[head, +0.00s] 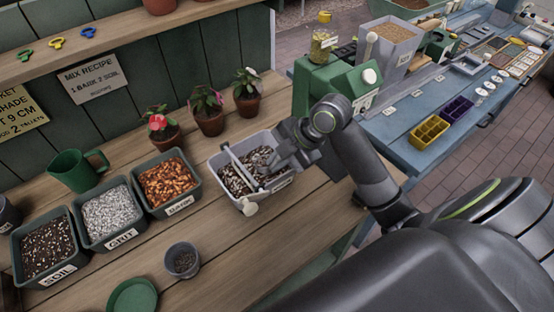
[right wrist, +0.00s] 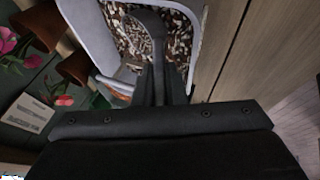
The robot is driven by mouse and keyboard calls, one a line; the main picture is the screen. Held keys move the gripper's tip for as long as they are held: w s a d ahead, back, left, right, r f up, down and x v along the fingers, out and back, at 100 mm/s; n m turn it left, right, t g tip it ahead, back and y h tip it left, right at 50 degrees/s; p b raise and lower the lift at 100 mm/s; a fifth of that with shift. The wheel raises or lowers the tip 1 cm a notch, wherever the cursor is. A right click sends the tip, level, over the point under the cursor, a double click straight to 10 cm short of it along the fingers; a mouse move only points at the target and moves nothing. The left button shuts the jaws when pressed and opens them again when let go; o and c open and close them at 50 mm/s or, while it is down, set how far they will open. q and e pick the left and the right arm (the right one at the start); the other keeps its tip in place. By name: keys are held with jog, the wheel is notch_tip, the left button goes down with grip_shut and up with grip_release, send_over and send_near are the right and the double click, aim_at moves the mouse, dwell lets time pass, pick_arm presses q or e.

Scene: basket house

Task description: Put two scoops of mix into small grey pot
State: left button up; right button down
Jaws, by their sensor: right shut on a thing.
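The small grey pot (head: 183,261) stands on the wooden bench, with dark speckled matter inside. The light grey tub of mix (head: 222,165) stands farther back, and a pale bar with a knob lies across it. My right gripper (head: 292,150) is at the tub's right side, over the mix. In the right wrist view, it is shut on a dark grey tool, seemingly the scoop (right wrist: 150,27), whose far end is over or in the mix (right wrist: 178,45). I cannot tell how much mix it holds. My left gripper is out of view.
Bins of soil (head: 45,245), grit (head: 108,213) and bark (head: 168,183) stand left of the tub. A green jug (head: 75,172), potted flowers (head: 208,112) and a green dish (head: 133,296) are nearby. The bench between tub and pot is clear.

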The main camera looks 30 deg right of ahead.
jog(key=shift+t, duration=0.8)
jog(key=shift+s+r+p, duration=0.15)
jog(key=shift+r+p, duration=1.05)
jog(key=shift+r, duration=0.5)
jog(key=shift+s+r+p, duration=0.2)
jog(key=shift+r+p, duration=1)
jog(key=shift+r, duration=0.55)
jog(key=shift+s+r+p, duration=0.15)
jog(key=shift+r+p, duration=1.05)
jog(key=shift+r, duration=0.5)
